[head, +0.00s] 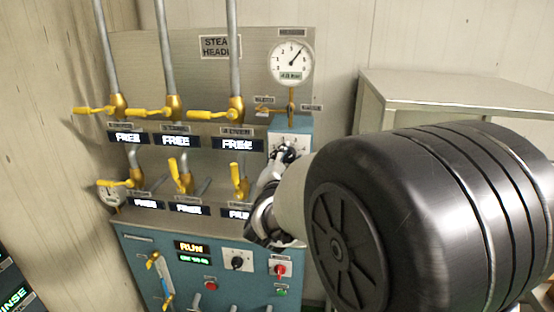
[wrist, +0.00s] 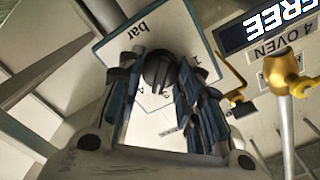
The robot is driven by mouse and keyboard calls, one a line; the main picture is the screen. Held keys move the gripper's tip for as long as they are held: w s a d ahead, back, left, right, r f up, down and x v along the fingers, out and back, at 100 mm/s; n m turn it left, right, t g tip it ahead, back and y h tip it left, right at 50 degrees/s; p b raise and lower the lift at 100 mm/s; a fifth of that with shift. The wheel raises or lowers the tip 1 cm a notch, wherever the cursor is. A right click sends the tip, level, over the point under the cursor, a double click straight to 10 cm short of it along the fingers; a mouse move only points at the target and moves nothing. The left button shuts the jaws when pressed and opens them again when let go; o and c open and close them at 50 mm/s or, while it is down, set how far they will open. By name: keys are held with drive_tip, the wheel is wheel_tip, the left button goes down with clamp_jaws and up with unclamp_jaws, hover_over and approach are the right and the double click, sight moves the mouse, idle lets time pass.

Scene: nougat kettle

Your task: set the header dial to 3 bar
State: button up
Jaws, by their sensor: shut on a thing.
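The header dial is a dark round knob (wrist: 158,68) on a white plate marked "bar" with digits around it, upside down in the wrist view. My gripper (wrist: 160,82) has its two fingers on either side of the knob and is shut on it. In the head view the plate sits on a blue box (head: 290,124), and my gripper (head: 287,154) covers much of the knob. I cannot tell which digit the knob points to. A round white gauge (head: 291,60) stands above; its needle points up and right.
Yellow-handled valves (head: 175,113) and several "FREE" displays (head: 128,139) lie left of the dial; one valve (wrist: 284,76) is close in the wrist view. A lower blue panel (head: 215,280) has switches. A pale cabinet (head: 460,90) stands right, partly behind my arm.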

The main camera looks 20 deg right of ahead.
drive_tip(key=shift+n+p, duration=0.3)
drive_tip(key=shift+n, duration=1.8)
drive_tip(key=o, duration=1.1)
drive_tip(key=shift+c, duration=0.2)
drive_tip(key=shift+a, duration=0.1)
drive_tip(key=v, duration=1.1)
drive_tip(key=shift+s+a, duration=0.2)
drive_tip(key=shift+s, duration=0.15)
